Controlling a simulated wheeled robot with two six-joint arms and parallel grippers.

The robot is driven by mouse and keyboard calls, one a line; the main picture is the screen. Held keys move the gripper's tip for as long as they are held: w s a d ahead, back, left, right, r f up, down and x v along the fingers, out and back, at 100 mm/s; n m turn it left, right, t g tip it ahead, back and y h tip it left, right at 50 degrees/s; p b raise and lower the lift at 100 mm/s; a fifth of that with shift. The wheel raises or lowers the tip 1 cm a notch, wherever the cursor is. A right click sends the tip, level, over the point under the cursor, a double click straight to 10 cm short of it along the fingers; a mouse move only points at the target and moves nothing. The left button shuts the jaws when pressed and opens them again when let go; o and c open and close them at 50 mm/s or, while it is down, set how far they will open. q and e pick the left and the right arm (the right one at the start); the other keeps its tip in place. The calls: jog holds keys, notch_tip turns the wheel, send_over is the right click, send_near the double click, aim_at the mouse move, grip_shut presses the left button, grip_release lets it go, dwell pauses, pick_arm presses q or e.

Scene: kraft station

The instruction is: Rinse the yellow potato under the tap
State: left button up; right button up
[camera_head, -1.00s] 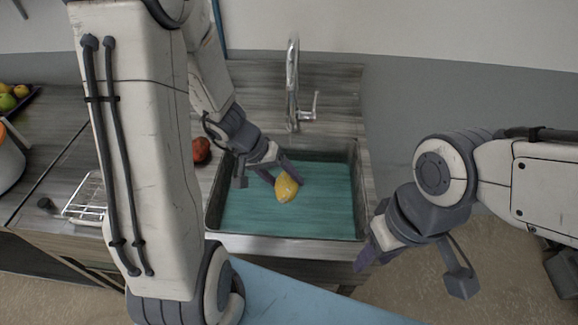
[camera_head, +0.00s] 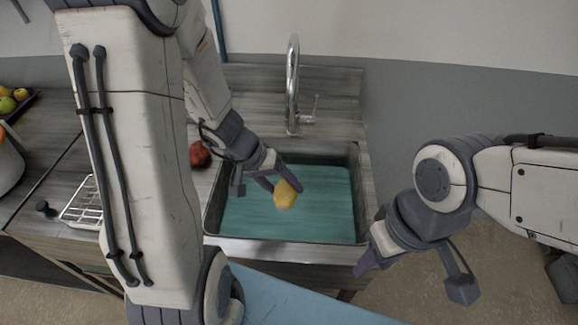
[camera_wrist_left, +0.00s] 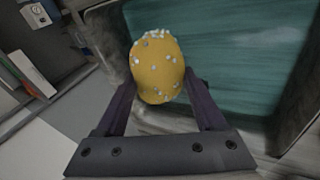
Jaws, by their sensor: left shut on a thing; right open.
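The sink (camera_head: 330,215) has a teal bottom and a metal rim. The tap (camera_head: 292,85) stands behind the sink, its curved spout above the far edge; I see no stream of water. My right gripper (camera_head: 366,262) is open and empty, right of the sink's front corner.
A red round item (camera_head: 199,154) lies on the counter left of the sink, beside my left arm. A wire rack (camera_head: 82,205) stands further left. A dark tray of fruit (camera_head: 22,103) is at the far left. The tap's handle (camera_head: 312,110) is on its right.

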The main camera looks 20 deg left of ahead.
aim_at(282, 195)
pick_arm(q)
jog(key=shift+s+r, duration=0.1)
dwell(0.4)
jog(key=shift+s+d+r, duration=0.1)
jog(key=shift+s+r, duration=0.35)
jog(key=shift+s, duration=0.05)
jog(key=shift+s+r, duration=0.1)
jog(key=shift+s, duration=0.15)
jog(key=b, duration=0.3)
jog(key=shift+d+r, duration=0.15)
jog(key=shift+r, duration=0.05)
jog(key=b, duration=0.1)
jog(key=s+b, duration=0.1)
jog(key=b, duration=0.1)
jog(key=shift+s+r, duration=0.25)
jog(key=shift+s+r+p, duration=0.45)
jog(key=shift+s+r, duration=0.15)
jog(key=shift+r, duration=0.2)
jog(key=shift+s+r, duration=0.15)
jog(key=shift+s, duration=0.15)
